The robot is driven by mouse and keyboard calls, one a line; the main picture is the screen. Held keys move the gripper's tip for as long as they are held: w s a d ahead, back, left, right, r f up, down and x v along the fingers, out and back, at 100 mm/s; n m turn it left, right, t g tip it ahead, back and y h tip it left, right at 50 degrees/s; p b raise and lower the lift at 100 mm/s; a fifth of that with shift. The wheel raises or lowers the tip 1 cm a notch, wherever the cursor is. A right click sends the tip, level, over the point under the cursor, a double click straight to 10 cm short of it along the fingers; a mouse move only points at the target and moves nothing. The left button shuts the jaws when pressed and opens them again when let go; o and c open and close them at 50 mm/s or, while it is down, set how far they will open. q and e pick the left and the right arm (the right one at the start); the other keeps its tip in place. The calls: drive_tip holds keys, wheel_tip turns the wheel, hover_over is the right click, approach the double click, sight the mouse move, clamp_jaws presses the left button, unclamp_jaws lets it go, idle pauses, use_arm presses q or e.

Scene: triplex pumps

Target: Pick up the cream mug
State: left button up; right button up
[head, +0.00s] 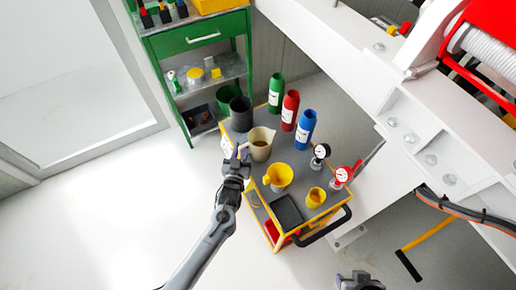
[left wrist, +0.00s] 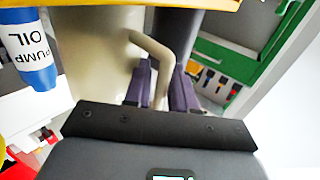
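The cream mug (head: 260,143), with something brown inside, is upright at the left side of the cart's top. My left gripper (head: 243,157) is at the mug's left side, at its handle. In the left wrist view the mug's pale wall (left wrist: 95,60) fills the upper left, and its handle (left wrist: 160,75) passes between the two purple fingers of my left gripper (left wrist: 161,82). The fingers sit close on both sides of the handle, with little gap. Whether the mug's base touches the cart is hard to tell. A part of my right gripper (head: 358,281) shows at the bottom edge; its fingertips are unclear.
Near the mug are a dark grey cylinder (head: 241,114), green (head: 276,92), red (head: 290,110) and blue (head: 305,130) bottles, a yellow funnel-like vessel (head: 279,176), a small yellow cup (head: 316,197) and two gauges (head: 320,152). A green cabinet (head: 190,40) stands behind; white beams rise at right.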

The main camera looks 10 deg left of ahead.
use_arm(q)
drive_tip(key=shift+w, duration=0.55)
drive_tip(key=shift+s, duration=0.1)
drive_tip(key=shift+c, duration=0.3)
clamp_jaws()
drive_tip(key=shift+r, duration=0.1)
drive_tip(key=shift+r, duration=0.1)
wheel_tip(320, 180, up, 10)
drive_tip(key=p, duration=0.4)
drive_tip(key=shift+f, duration=0.2)
